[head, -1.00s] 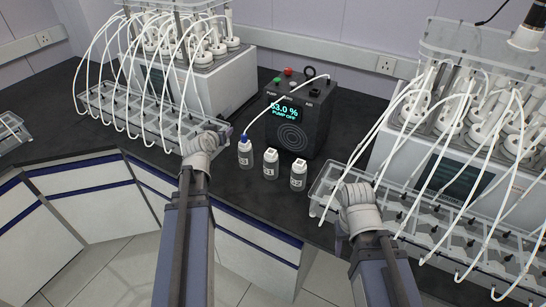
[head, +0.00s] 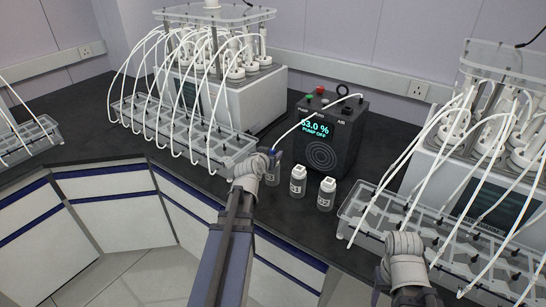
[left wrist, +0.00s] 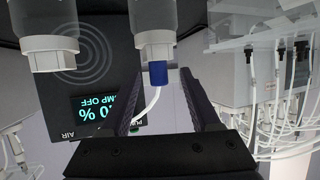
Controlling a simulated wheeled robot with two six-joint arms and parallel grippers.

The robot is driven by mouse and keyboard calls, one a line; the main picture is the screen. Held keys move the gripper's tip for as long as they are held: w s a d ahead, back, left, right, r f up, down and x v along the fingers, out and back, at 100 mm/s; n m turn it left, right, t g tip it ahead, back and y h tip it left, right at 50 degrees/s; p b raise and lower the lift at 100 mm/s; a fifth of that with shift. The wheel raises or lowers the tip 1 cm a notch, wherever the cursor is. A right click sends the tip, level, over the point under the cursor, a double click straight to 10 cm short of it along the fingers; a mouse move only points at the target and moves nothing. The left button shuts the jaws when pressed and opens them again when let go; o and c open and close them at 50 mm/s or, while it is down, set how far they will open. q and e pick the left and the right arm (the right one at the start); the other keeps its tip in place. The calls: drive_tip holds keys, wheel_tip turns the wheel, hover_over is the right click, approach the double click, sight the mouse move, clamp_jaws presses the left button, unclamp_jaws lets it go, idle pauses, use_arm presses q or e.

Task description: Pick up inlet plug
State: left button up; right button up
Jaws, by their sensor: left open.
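The inlet plug appears to be the blue cap (left wrist: 158,74) on the white tube (left wrist: 148,105); a little of its blue also shows in the head view (head: 272,153). It sits on the neck of a small bottle (head: 272,175), partly hidden by my left gripper (head: 266,157). In the left wrist view, which is upside down, my left gripper (left wrist: 162,98) is open, with one dark finger on each side of the plug and a gap to both. My right gripper (head: 398,245) is at the lower right; its fingers are hidden.
The black pump box (head: 327,135) stands behind the bottles. Two more bottles (head: 298,181) (head: 326,194) stand to the right. Reactor units with looping white tubes and clear racks (head: 180,133) (head: 375,222) flank them. Dark counter is clear between.

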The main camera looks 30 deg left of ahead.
use_arm(q)
drive_tip(key=b+x, duration=0.2)
drive_tip(key=x, duration=0.3)
drive_tip(key=shift+c, duration=0.3)
clamp_jaws()
idle(0.4)
